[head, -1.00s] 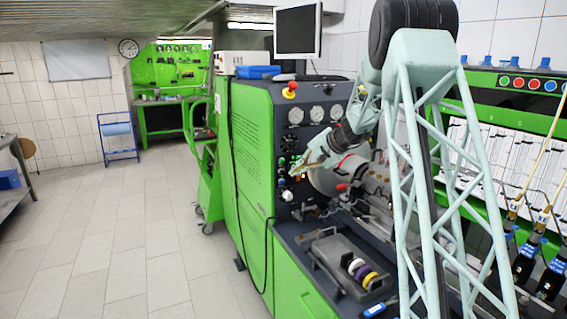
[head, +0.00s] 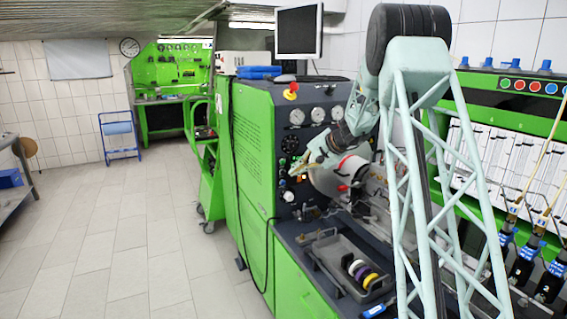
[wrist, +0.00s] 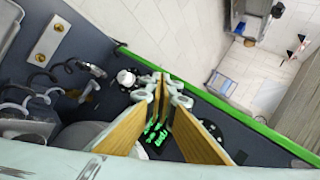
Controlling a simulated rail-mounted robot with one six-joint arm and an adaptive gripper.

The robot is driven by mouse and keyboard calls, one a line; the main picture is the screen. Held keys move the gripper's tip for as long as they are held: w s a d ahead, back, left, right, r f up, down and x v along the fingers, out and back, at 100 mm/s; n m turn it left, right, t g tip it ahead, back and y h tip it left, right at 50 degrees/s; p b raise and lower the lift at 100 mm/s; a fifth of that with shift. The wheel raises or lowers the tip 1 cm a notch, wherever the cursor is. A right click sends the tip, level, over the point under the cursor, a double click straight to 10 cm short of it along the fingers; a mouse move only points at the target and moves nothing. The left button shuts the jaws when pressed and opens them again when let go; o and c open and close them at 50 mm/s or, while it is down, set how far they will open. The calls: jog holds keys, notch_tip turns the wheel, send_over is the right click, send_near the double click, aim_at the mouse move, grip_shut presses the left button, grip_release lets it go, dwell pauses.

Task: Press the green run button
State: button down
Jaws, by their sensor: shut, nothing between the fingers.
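The pump testbench's control panel (head: 290,132) faces the bench bed. Small green buttons show on it, one at the panel's left (head: 283,161), just left of my gripper (head: 295,169). My gripper is shut and empty, its tips close to the panel front. I cannot tell whether they touch it. In the wrist view, my gripper (wrist: 165,88) has its two tan fingers meeting at the tips. Bright green marks (wrist: 155,133) show between the fingers, partly hidden by them. I cannot tell which one is the run button.
A white knob (wrist: 126,78) stands beside the fingertips and also shows low on the panel in the head view (head: 288,196). A red and yellow stop button (head: 291,91) sits above. A grey tray (head: 335,262) with coloured rings lies on the bench. The floor (head: 110,240) at left is clear.

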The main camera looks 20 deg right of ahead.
aim_at(283, 162)
jog(key=w+p, duration=0.4)
jog(key=w, duration=0.3)
jog(key=shift+w+p, duration=0.15)
jog(key=shift+p, duration=0.15)
